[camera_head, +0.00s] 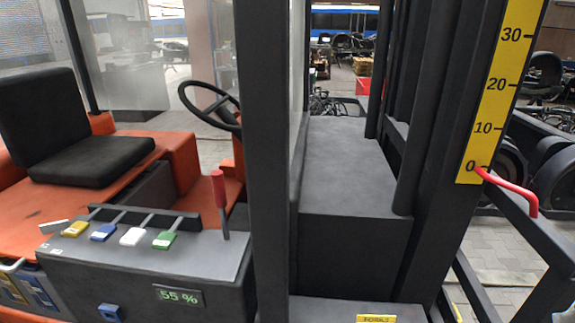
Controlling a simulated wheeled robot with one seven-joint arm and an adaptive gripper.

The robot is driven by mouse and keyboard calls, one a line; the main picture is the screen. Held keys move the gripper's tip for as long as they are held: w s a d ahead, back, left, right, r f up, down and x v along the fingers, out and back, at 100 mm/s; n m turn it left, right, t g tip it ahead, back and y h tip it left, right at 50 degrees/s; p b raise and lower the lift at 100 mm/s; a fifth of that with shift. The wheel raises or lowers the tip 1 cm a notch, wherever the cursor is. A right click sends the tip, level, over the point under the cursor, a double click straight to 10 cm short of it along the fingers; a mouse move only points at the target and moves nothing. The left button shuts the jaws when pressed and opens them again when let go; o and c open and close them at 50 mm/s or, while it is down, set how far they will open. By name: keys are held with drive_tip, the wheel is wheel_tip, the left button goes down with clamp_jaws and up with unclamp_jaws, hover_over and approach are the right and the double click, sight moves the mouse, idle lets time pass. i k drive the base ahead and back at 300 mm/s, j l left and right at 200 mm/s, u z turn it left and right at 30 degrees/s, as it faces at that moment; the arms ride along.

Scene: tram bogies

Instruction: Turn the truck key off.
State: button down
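The orange truck (185,170) fills the left and middle of the head view. Its grey console (190,260) has a lit display (180,295) reading "55 %". A small blue part (110,312) sits on the console's front face, left of the display, near the picture's bottom edge. It may be the key, but I cannot tell its turned position. My gripper is not in view.
Yellow, blue, white and green levers (130,236) line the console top, with an upright red-handled lever (219,190) to their right. A dark post (262,150) and the mast (435,130) rise on the right. A black seat (75,140) and steering wheel (210,105) are behind.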

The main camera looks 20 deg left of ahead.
sight(53, 228)
drive_tip(key=u, duration=2.15)
drive_tip(key=i+j, duration=0.2)
drive_tip(key=i, duration=0.2)
drive_tip(key=i+j, duration=0.2)
drive_tip(key=i, duration=0.25)
drive_tip(key=i+j, duration=0.2)
drive_tip(key=i, duration=0.2)
drive_tip(key=i+j, duration=0.25)
drive_tip(key=i, duration=0.2)
drive_tip(key=k+u, duration=0.05)
